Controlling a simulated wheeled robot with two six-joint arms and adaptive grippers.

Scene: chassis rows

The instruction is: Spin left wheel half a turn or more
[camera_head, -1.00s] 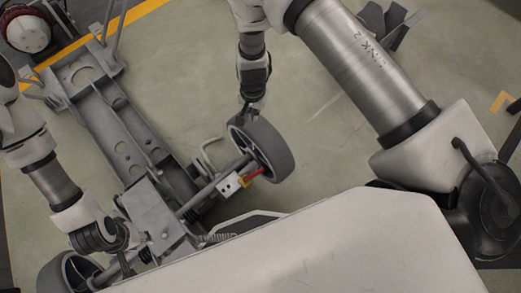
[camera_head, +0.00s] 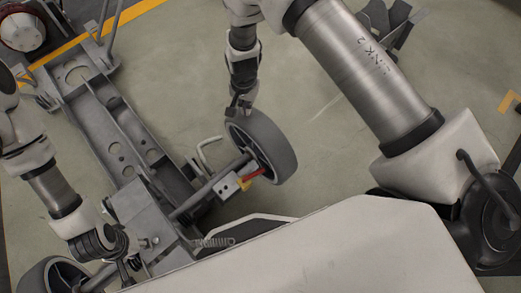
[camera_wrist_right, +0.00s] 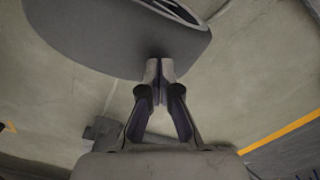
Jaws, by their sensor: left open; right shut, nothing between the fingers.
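One wheel (camera_head: 277,143), with a dark grey tyre, stands on the axle at the picture's centre. A second wheel (camera_head: 33,277) shows at the bottom left corner, partly cut off by the frame edge. My right gripper (camera_head: 240,107) is shut and empty at the upper left rim of the centre wheel. In the right wrist view its fingertips (camera_wrist_right: 160,68) are together at the tyre's edge (camera_wrist_right: 100,45); contact is hard to tell. My left gripper (camera_head: 128,265) is open beside the axle, right of the bottom-left wheel; its fingertips are partly hidden.
The grey chassis frame (camera_head: 105,125) runs from upper left to bottom centre. A red and yellow part (camera_head: 250,178) sits inside the centre wheel, and a coil spring (camera_head: 214,242) lies lower. A red-and-white round part (camera_head: 22,32) is at top left.

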